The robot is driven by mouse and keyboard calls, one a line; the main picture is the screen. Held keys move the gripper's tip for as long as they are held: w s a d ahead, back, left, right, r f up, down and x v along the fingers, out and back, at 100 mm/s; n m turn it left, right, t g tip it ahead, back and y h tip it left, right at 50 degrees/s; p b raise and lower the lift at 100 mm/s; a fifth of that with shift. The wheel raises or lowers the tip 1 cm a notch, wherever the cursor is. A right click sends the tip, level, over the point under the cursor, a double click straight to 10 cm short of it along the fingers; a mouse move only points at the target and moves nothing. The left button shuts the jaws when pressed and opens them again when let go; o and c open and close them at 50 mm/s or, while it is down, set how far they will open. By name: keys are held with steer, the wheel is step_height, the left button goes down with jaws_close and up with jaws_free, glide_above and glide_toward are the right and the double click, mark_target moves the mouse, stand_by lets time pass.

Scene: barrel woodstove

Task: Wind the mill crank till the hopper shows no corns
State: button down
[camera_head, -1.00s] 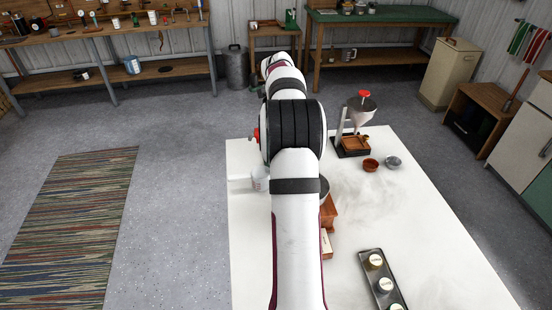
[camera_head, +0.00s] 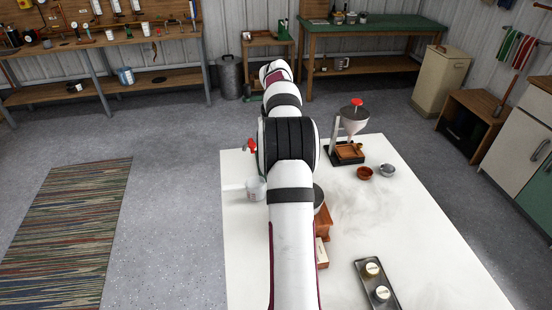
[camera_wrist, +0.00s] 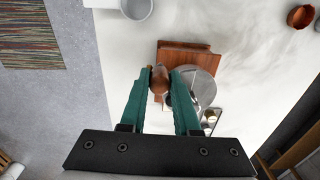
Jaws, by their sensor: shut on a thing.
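The mill's wooden body (camera_wrist: 185,54) and round metal hopper (camera_wrist: 205,84) show in the wrist view. In the head view my arm hides most of the mill; part of the wooden body (camera_head: 323,222) and the hopper's edge (camera_head: 319,196) show beside it. My gripper (camera_wrist: 165,82), with green fingers, is shut on the brown crank knob (camera_wrist: 160,78), left of the hopper. The crank's arm is mostly hidden by the fingers. I cannot make out any corns or the hopper's inside.
A white cup (camera_head: 256,188) stands left of my arm. Behind right are a funnel stand with a red knob (camera_head: 355,102), a reddish bowl (camera_head: 365,173) and a grey bowl (camera_head: 387,170). A dark tray (camera_head: 364,283) holds jars at front right. The table's right-middle is clear.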

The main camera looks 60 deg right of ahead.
steer(key=c, duration=0.6)
jaws_free()
steer(key=shift+r, duration=0.1)
steer(key=shift+r, duration=5.9)
